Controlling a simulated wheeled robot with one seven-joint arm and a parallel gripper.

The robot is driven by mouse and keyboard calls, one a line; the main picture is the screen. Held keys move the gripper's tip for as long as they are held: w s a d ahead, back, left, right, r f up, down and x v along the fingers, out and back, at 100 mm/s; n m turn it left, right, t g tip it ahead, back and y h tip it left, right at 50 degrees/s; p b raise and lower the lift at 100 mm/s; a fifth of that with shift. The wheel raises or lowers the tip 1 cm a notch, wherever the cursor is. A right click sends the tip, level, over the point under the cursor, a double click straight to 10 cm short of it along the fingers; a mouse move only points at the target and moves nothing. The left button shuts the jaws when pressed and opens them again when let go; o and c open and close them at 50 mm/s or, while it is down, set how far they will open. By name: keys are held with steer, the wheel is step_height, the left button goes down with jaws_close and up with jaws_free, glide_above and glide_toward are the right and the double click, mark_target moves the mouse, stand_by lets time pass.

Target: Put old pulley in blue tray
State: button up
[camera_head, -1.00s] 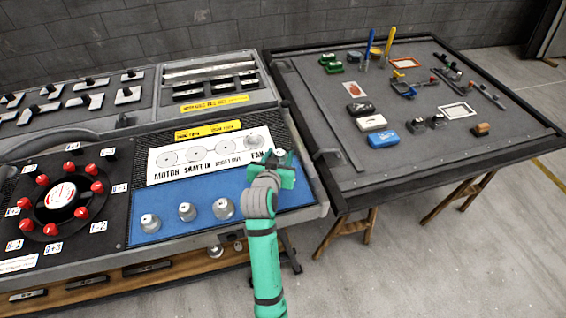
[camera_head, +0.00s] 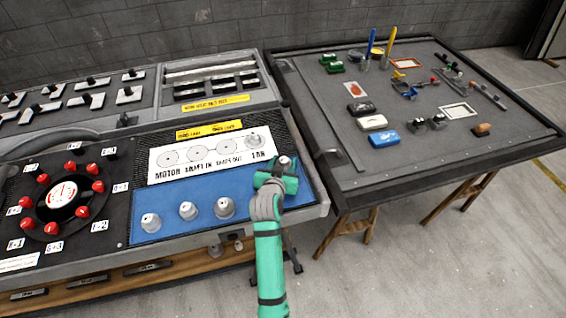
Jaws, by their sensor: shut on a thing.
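My gripper (camera_head: 279,175), with green fingers, is over the right end of the blue tray (camera_head: 168,234). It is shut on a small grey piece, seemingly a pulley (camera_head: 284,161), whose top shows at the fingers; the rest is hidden. I cannot tell whether it touches the tray. Three similar grey pulleys stand upright in the tray: one at left (camera_head: 151,222), one in the middle (camera_head: 188,210) and one at right (camera_head: 224,207). Another grey piece (camera_head: 253,140) sits on the white marked board (camera_head: 190,170) above the word FAN. Which pulley is the old one is not marked.
A black dial panel with red knobs (camera_head: 62,195) lies left of the tray. A second table (camera_head: 350,160) stands at right with tools, small boxes and a blue box (camera_head: 384,140).

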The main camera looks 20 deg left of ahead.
steer(key=o, duration=1.1)
steer(key=shift+w, duration=0.1)
steer(key=v, duration=1.1)
steer(key=shift+a+r, duration=0.1)
steer(key=shift+r, duration=0.05)
steer(key=shift+s+r, duration=0.15)
steer(key=shift+s, duration=0.35)
